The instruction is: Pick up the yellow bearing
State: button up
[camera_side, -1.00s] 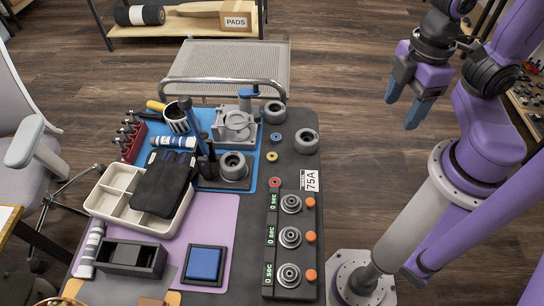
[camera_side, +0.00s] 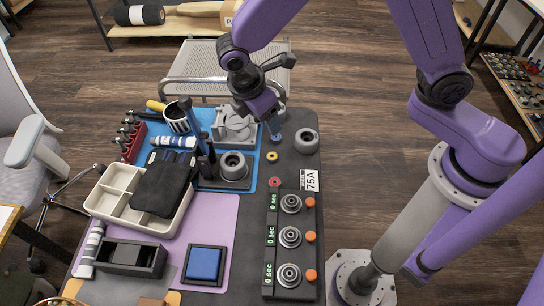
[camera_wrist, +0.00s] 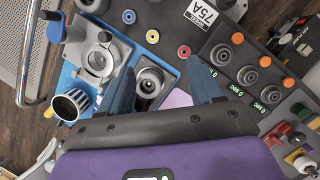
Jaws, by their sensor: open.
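The yellow bearing (camera_side: 271,156) is a small ring lying flat on the dark mat, near the right edge of the blue mat. It also shows in the wrist view (camera_wrist: 152,36), beyond my fingertips and between their lines. A blue bearing (camera_wrist: 129,16) and a red bearing (camera_wrist: 183,51) lie on either side of it in a row. My gripper (camera_wrist: 163,76) is open and empty, with its two blue fingers spread apart. In the side view my gripper (camera_side: 274,120) hangs above the work surface, just behind the yellow bearing near the blue one.
A dark wheel on a stand (camera_side: 233,167) is left of the yellow bearing, with a grey fixture (camera_side: 234,124) behind it. A loose wheel (camera_side: 306,141) is at the right. A strip of wheels with orange buttons (camera_side: 290,240) is in front.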

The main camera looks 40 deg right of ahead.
jog(key=w+a+f+n, duration=0.1)
jog(key=w+a+f, duration=0.1)
jog(key=w+f, duration=0.15)
send_near(272, 156)
jog(key=shift+w+d+f+h, duration=0.1)
jog(key=shift+d+f+h, duration=0.1)
jog(key=shift+f, duration=0.35)
jog(key=shift+w+d+f+h, duration=0.1)
jog(key=shift+d+f+h, duration=0.1)
jog(key=shift+f, duration=0.3)
jog(key=shift+x, duration=2.85)
jog(key=shift+s+a+f, duration=0.1)
jog(key=shift+s+a, duration=0.05)
jog(key=shift+a, duration=0.05)
jog(key=c, duration=1.1)
